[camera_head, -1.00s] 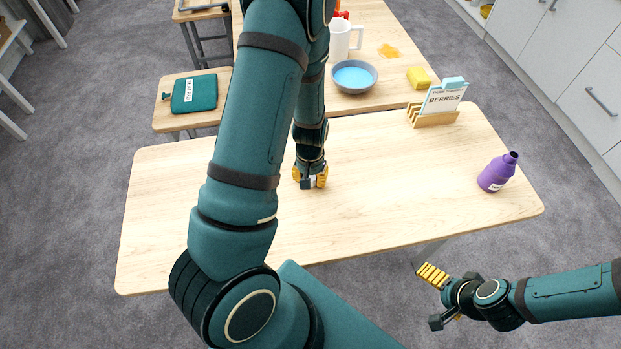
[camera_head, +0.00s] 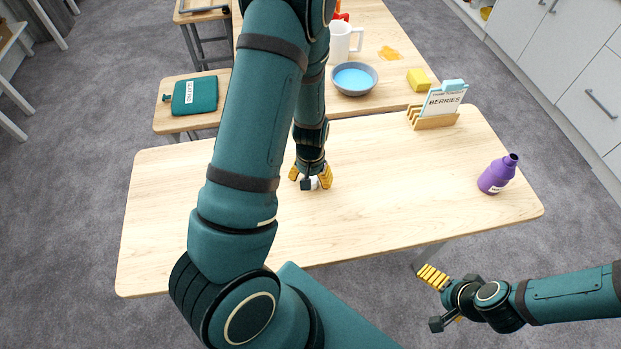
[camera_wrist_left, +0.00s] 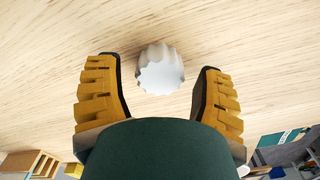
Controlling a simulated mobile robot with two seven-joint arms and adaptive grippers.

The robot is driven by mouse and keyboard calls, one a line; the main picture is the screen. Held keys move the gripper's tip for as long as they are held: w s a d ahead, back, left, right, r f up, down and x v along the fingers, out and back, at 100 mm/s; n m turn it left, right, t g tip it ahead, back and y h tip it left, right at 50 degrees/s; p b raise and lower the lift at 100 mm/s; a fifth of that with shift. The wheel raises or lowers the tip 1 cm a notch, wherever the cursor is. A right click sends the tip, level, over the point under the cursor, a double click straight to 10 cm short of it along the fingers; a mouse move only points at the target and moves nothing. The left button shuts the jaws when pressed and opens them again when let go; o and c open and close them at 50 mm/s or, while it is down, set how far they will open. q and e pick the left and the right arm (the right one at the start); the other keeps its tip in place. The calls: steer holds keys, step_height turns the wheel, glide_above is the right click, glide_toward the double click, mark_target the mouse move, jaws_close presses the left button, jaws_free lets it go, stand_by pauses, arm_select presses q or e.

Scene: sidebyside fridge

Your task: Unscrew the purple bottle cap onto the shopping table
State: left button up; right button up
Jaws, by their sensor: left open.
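The purple bottle (camera_head: 497,175) stands upright at the right end of the shopping table (camera_head: 400,190), with its dark neck uncapped. A white ridged cap (camera_wrist_left: 160,70) rests on the wooden tabletop in the left wrist view. My left gripper (camera_head: 311,180) is low over the middle of the table, with its yellow fingers spread. In the left wrist view the left gripper (camera_wrist_left: 160,95) has a finger on each side of the cap, with gaps between. In the head view the cap is mostly hidden by the fingers. My right gripper (camera_head: 438,298) is open and empty in front of the table.
A wooden card holder (camera_head: 433,118) with a "BERRIES" card stands at the table's back right. Behind, another table holds a blue-filled bowl (camera_head: 354,78), a white pitcher (camera_head: 342,42) and a yellow sponge (camera_head: 419,79). The tabletop between gripper and bottle is clear.

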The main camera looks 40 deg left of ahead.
arm_select(q)
step_height(320, 180, up, 11)
steer(key=p, duration=0.3)
arm_select(e)
steer(key=r, duration=0.1)
steer(key=w+r, duration=0.1)
steer(key=r, duration=0.1)
steer(key=shift+d+r, duration=0.1)
steer(key=shift+d, duration=0.05)
steer(key=shift+s, duration=0.1)
